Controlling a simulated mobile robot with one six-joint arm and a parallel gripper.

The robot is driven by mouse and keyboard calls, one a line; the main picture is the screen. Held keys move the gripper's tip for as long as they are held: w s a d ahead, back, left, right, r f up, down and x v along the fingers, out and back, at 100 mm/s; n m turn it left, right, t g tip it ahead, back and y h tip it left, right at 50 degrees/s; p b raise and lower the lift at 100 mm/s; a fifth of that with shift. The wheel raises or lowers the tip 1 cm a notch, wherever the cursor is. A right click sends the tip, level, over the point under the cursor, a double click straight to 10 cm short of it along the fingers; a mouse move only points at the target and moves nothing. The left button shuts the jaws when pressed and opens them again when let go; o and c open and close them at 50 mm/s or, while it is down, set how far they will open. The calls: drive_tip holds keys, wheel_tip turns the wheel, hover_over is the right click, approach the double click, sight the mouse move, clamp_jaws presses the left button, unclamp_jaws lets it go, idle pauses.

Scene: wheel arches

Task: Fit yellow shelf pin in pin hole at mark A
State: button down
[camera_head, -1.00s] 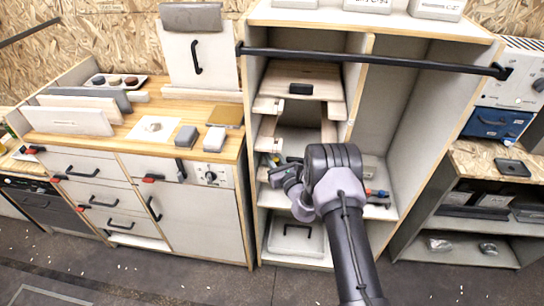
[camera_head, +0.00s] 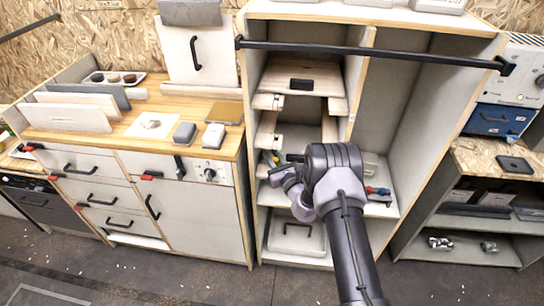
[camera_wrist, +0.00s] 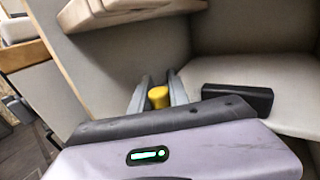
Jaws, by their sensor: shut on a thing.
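The yellow shelf pin (camera_wrist: 158,97) shows in the wrist view as a short yellow cylinder between the two grey fingers of my gripper (camera_wrist: 158,88). My gripper is shut on it, with the pin's rounded end showing. In the head view my arm reaches into the left bay of the tall cabinet (camera_head: 252,150), and my wrist hides most of the gripper there. I cannot make out the pin hole or mark A in either view.
Light wooden pieces (camera_wrist: 125,12) jut out above the fingers in the wrist view. A black block (camera_wrist: 238,98) lies on a pale shelf to the right. In the head view a dark rail (camera_head: 370,57) crosses the cabinet front, and a divider (camera_head: 358,85) stands right of the bay.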

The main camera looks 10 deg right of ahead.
drive_tip(key=shift+f+b, duration=0.35)
drive_tip(key=shift+b, duration=0.05)
drive_tip(key=shift+f+b, duration=0.35)
drive_tip(key=shift+b, duration=0.1)
drive_tip(key=c, duration=1.2)
unclamp_jaws()
drive_tip(key=shift+o, duration=0.2)
drive_tip(key=p+v, duration=0.5)
drive_tip(key=v, duration=1.2)
drive_tip(key=shift+s, duration=0.25)
